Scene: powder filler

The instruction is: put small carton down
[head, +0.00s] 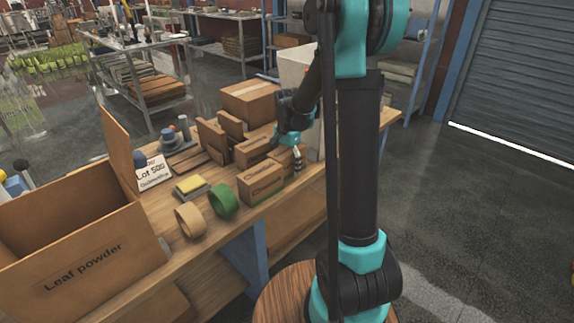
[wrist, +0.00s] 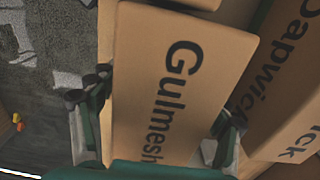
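The small carton (wrist: 165,85) is a brown cardboard box with dark lettering that reads "Gulmesh". In the wrist view it fills the middle, between the two fingers of my gripper (wrist: 158,108). One dark finger lies along its left side and the other along its lower right side, and my gripper looks shut on it. In the head view my gripper (head: 294,150) is low over the wooden table (head: 212,232), at the right end of the cartons. The carton in it cannot be made out clearly there, and its underside is hidden.
A carton lettered "Dapwick" (wrist: 285,95) is close on the right in the wrist view. In the head view a lettered carton (head: 261,184), a green tape roll (head: 223,202) and a tan roll (head: 190,221) line the front edge. The open "Leaf powder" box (head: 85,262) stands left.

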